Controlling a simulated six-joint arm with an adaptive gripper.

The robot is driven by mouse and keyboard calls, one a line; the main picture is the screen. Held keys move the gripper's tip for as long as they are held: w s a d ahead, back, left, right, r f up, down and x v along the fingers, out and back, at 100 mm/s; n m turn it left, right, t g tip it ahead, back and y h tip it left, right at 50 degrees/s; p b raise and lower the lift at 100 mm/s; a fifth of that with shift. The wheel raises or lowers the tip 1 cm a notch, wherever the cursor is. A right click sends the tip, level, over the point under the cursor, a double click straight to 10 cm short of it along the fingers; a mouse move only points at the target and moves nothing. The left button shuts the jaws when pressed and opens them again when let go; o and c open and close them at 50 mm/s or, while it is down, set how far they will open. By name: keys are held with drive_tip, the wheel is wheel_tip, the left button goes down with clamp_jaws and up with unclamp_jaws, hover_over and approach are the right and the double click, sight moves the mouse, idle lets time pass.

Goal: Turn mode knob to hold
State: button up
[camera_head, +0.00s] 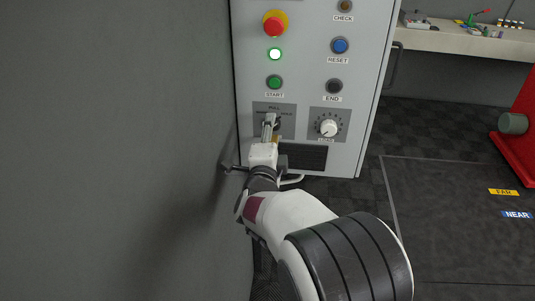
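The mode knob (276,124) is on a dark plate (283,108) low on the left of the grey control cabinet, with small labels around it, one reading HOLD at the right. My gripper (270,120) is right in front of this knob, pointing at the panel, and covers most of it. The fingers look close together at the knob, but I cannot tell whether they touch or grip it. The knob's pointing direction is hidden.
The LOAD dial (328,127) sits close to the right. Above are the green START button (274,82), lit lamp (274,54), red emergency stop (274,25), blue RESET (340,46) and END button (334,86). A dark wall (120,150) stands close on the left.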

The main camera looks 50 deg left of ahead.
drive_tip(key=v, duration=1)
drive_tip(key=shift+s+d, duration=0.1)
drive_tip(key=shift+r, duration=0.1)
idle(0.6)
drive_tip(key=w+d+r+n+g+h, duration=0.15)
drive_tip(key=w+d+r, duration=0.25)
drive_tip(key=w+d, duration=0.45)
drive_tip(key=w+d+r+n+g+h, duration=0.15)
drive_tip(key=w+d+r, duration=0.3)
drive_tip(key=d, duration=0.75)
drive_tip(key=s+d+n+h, duration=0.1)
drive_tip(key=d+n+h, duration=0.25)
drive_tip(key=d, duration=1.85)
drive_tip(key=s+d+f+g+h, duration=0.2)
drive_tip(key=s+d+f+h, duration=0.1)
drive_tip(key=s+d, duration=0.7)
drive_tip(key=s+d+f+g+h, duration=0.2)
drive_tip(key=s+d+h, duration=0.1)
drive_tip(key=s+d, duration=0.6)
drive_tip(key=d+n, duration=0.1)
drive_tip(key=d, duration=0.3)
drive_tip(key=shift+s+d+f, duration=0.4)
